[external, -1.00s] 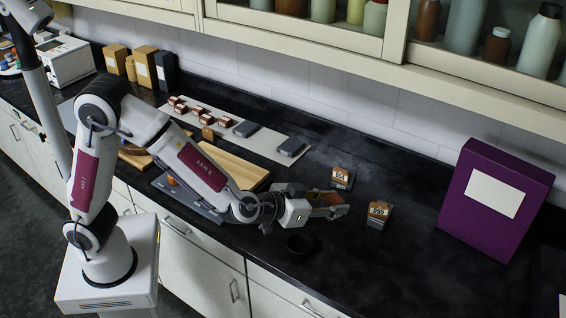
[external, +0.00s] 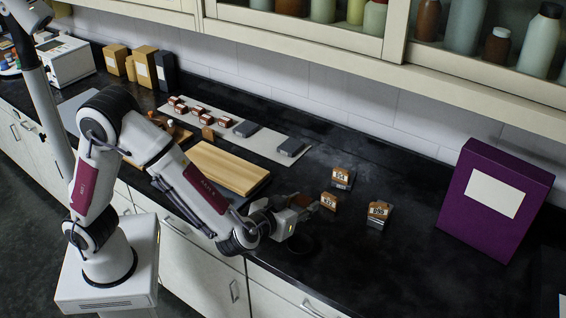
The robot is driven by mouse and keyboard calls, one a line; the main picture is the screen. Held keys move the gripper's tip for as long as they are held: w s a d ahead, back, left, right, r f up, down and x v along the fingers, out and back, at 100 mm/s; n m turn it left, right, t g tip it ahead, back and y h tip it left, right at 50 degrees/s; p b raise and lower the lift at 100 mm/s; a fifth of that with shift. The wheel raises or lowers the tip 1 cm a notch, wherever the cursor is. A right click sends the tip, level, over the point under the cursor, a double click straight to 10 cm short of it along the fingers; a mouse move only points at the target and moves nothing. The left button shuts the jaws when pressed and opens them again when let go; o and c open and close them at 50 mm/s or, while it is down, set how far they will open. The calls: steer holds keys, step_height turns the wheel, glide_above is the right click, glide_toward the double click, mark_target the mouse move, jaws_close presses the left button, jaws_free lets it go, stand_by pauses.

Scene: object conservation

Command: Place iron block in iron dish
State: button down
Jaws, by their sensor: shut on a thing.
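My gripper (external: 306,208) is above the front part of the black counter, shut on a small dark block. The block is mostly hidden between the fingers, so its shape and material are hard to make out; I take it for the iron block. A dark round dish (external: 303,244) sits on the counter just below the gripper in the picture and is hard to see against the black top. Two grey blocks (external: 291,147) lie apart on the white strip at the back.
Several reddish blocks (external: 197,115) share the white strip (external: 268,141). Three brown-topped numbered items (external: 379,214) stand right of the gripper. A wooden board (external: 228,168) lies to the left. A large purple box (external: 492,200) stands at the right. The counter between is clear.

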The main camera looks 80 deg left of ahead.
stand_by(0.4)
glide_above(300, 249)
step_height(300, 249, down, 6)
stand_by(0.5)
steer(key=shift+f, duration=0.2)
steer(key=shift+f, duration=1.75)
steer(key=shift+f, duration=0.6)
steer(key=c, duration=1.5)
jaws_free()
steer(key=shift+f, duration=0.1)
